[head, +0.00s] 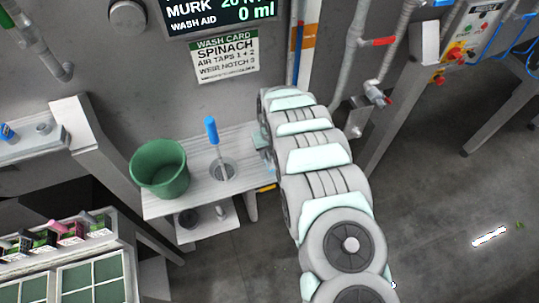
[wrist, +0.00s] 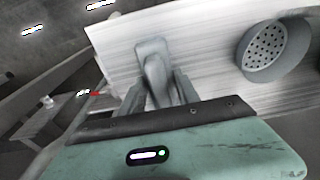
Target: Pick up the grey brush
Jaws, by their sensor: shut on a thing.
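The grey brush (wrist: 152,50) shows in the wrist view, with its flat block end over the pale ribbed bench (wrist: 210,60). My gripper (wrist: 160,82) is shut on it, one finger on each side of its narrower part. I cannot tell whether the brush touches the bench or is lifted off it. In the head view my arm covers the bench's right end, and the brush and fingertips are hidden there.
In the head view a green bucket (head: 159,170) stands on the bench's left end. A round perforated strainer (wrist: 270,55) is right of the brush in the wrist view.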

